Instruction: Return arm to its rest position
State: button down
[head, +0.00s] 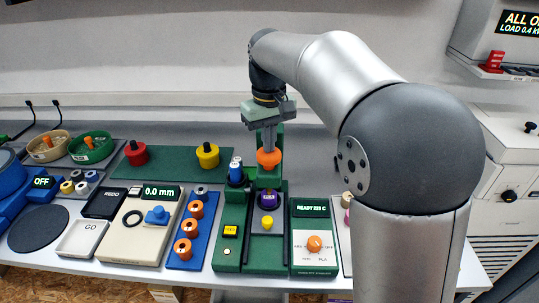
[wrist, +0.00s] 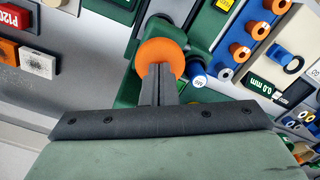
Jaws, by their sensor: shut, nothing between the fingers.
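My gripper (head: 269,138) is shut and points down over the green press-like station (head: 230,240) in the head view. Its fingertips are at or just above an orange round knob (head: 268,158) at the back of that station. In the wrist view the shut fingers (wrist: 157,75) overlap the orange knob (wrist: 160,58); I cannot tell whether they touch it. My arm reaches in from the right and bends over the bench.
Left of the station are a blue strip with orange rings (head: 189,228), a cream gauge box (head: 143,225) and two bowls. A green board holds a red knob (head: 136,153) and a yellow knob (head: 207,155). Right is a dial box (head: 314,245). Space above the bench's left side is clear.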

jog(key=shift+f+p, duration=0.4)
jog(key=shift+f, duration=0.3)
dwell(1.6)
jog(key=shift+r, duration=0.1)
dwell(0.4)
jog(key=shift+r+p, duration=3.5)
jog(key=shift+r, duration=0.45)
jog(key=shift+f, duration=0.1)
jog(key=s+d+f+m, duration=0.1)
jog(key=s+d+f, duration=0.3)
jog(key=s, duration=0.4)
jog(key=s+d+f+m, duration=0.2)
jog(key=s+d, duration=0.3)
jog(key=s, duration=0.4)
jog(key=s+d+f+m, duration=0.2)
jog(key=s+d+f, duration=0.3)
jog(key=s, duration=0.3)
jog(key=shift+s+d+f+t, duration=0.25)
jog(key=shift+s+f+t, duration=0.05)
jog(key=shift+f, duration=0.05)
